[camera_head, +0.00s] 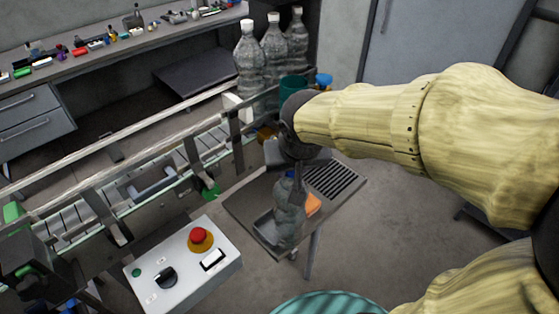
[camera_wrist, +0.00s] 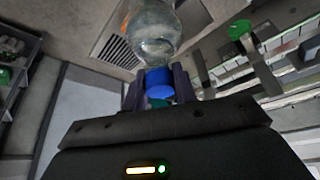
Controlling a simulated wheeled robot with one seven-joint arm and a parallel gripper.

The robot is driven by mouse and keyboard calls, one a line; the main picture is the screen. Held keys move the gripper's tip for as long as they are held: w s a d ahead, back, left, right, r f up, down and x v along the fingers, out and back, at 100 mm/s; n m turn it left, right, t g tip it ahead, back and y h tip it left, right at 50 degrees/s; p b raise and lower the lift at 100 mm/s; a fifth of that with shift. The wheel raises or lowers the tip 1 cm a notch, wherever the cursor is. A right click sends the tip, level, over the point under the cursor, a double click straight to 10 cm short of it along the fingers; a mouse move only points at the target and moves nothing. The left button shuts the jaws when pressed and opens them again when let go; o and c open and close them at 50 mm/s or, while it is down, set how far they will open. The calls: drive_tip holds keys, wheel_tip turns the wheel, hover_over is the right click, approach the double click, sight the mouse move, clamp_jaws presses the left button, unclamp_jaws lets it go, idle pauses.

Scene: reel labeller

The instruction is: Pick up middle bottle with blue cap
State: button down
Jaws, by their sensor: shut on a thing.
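A clear bottle with a blue cap (camera_head: 289,215) hangs upright below my gripper (camera_head: 296,180), in front of the grey tray in the head view. In the wrist view, the clear bottle body (camera_wrist: 153,32) extends away from my gripper (camera_wrist: 160,92). Its blue cap (camera_wrist: 160,82) sits between the two dark fingers, which are shut on it. In the head view the fingers partly hide the cap. I cannot tell from the head view whether the bottle's base touches the tray.
A grey tray (camera_head: 245,208) with a slotted grille lies under the bottle, with an orange item (camera_head: 313,204) on it. White-capped bottles (camera_head: 248,60) stand behind the conveyor (camera_head: 150,180). A control box (camera_head: 185,268) with a red button is at front left. Open floor lies right.

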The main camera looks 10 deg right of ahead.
drive_tip(key=shift+s+d+r, duration=0.1)
drive_tip(key=shift+s+d, duration=0.05)
drive_tip(key=shift+s, duration=0.05)
drive_tip(key=shift+r, duration=0.15)
idle(0.5)
